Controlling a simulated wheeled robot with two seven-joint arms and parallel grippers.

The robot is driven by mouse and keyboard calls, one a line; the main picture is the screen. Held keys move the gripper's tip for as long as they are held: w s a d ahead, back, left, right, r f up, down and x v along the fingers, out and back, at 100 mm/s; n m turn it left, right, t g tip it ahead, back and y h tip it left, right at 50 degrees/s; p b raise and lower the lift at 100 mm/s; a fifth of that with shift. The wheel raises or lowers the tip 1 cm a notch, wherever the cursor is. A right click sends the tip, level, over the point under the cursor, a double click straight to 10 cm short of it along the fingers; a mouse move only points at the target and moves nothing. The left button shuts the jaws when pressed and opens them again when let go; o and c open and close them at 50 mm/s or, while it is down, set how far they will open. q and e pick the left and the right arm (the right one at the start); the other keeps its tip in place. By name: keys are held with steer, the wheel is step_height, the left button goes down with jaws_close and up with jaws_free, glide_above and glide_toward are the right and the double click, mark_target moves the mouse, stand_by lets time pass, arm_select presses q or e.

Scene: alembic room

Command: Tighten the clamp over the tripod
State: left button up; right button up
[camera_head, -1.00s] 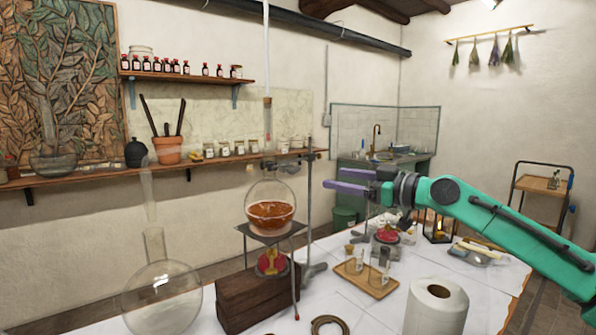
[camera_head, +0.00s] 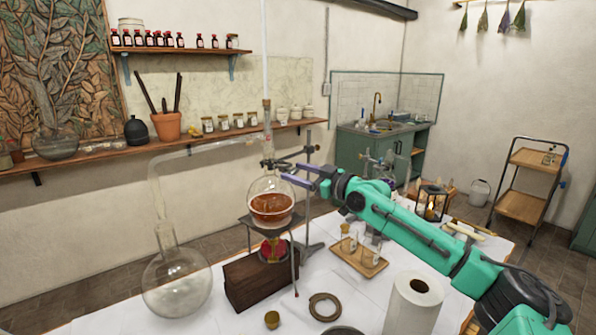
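A round flask (camera_head: 271,203) with orange-brown liquid sits on the tripod (camera_head: 266,229). The dark metal clamp (camera_head: 288,161) is above the tripod, at the flask's neck, on an upright stand rod (camera_head: 308,196). My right gripper (camera_head: 291,174) comes in from the right with its two purple fingers apart, pointing left. Its fingertips are just beside and slightly below the clamp in the picture. I cannot tell whether they touch the clamp or flask. My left gripper is not in view.
A large round glass flask (camera_head: 176,284) with a glass tube stands left. A wooden tray (camera_head: 361,262), a brown ring (camera_head: 325,307) and a paper roll (camera_head: 413,302) are on the white table.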

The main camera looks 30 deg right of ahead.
jaws_close()
steer(key=shift+f+m+b, duration=0.2)
steer(key=shift+m+b, duration=0.35)
steer(key=shift+m, duration=0.15)
steer(key=shift+r+m, duration=0.2)
steer(key=shift+m, duration=0.2)
steer(key=shift+o, duration=1.8)
jaws_free()
steer(key=b+v, duration=1.4)
steer(key=b, duration=0.1)
steer(key=shift+s+b, duration=0.25)
steer(key=shift+b, duration=0.1)
